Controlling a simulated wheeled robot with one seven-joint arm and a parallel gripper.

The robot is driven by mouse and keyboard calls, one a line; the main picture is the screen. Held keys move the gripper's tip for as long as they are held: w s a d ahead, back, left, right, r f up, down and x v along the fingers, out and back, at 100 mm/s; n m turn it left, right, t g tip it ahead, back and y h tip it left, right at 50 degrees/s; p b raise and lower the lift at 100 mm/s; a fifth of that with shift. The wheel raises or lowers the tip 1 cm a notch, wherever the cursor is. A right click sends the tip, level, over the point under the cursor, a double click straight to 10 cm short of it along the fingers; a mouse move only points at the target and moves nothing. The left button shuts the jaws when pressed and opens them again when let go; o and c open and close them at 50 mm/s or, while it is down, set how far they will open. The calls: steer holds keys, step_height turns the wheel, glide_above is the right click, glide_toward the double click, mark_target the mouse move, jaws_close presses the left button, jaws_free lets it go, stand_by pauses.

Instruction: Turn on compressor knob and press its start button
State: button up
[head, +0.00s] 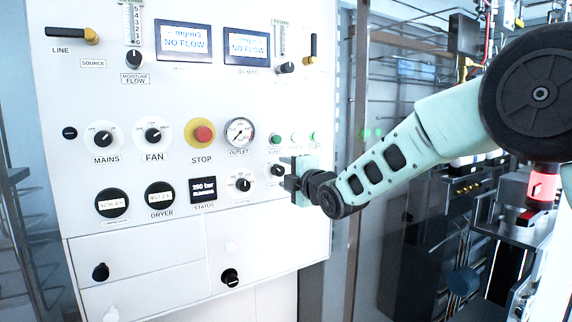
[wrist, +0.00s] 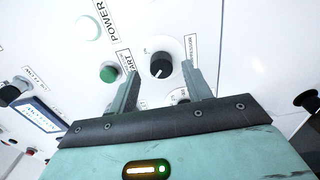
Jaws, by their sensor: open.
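The compressor knob (wrist: 161,65) is black on a round white plate, with its white pointer mark toward the lower left in the wrist view. A label beside it partly reads "PRESSOR". My gripper (wrist: 161,75) is open, with one finger on each side of the knob; I cannot tell whether they touch it. In the head view, my gripper (head: 288,174) is at the panel's right part, partly covering the knob (head: 277,170). The green start button (wrist: 109,72), with a label partly reading "ART", is just left of the left finger. It shows above the knob in the head view (head: 275,139).
A pale green button (wrist: 88,27) labelled POWER is beyond the start button. The white panel (head: 130,60) also carries a red stop button (head: 203,134), an outlet gauge (head: 239,132) and several black knobs. Another black knob (head: 243,184) is left of my gripper.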

steer(key=shift+x, duration=0.95)
steer(key=c, duration=1)
